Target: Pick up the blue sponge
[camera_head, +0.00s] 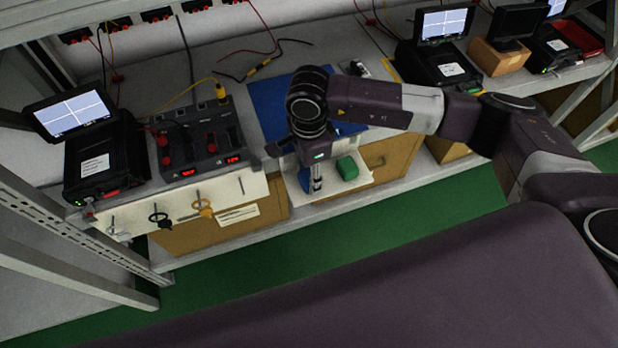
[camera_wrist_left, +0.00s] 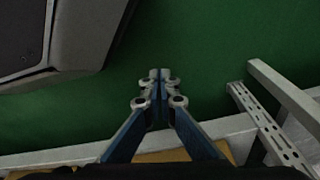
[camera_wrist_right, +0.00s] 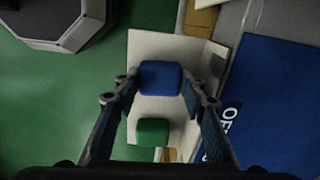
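The blue sponge (camera_wrist_right: 160,78) rests on a white shelf (camera_wrist_right: 143,48) in the right wrist view. A green sponge (camera_wrist_right: 152,131) lies beside it; it also shows in the head view (camera_head: 347,168). My right gripper (camera_wrist_right: 160,92) is open, with one finger on either side of the blue sponge and a small gap visible.
A blue mat (camera_head: 271,105) lies on the bench behind the shelf. A power supply (camera_head: 200,145) and a black unit with a screen (camera_head: 101,160) stand to the left. A metal rack post (camera_wrist_left: 270,127) is near my left gripper. Cables lie on the bench.

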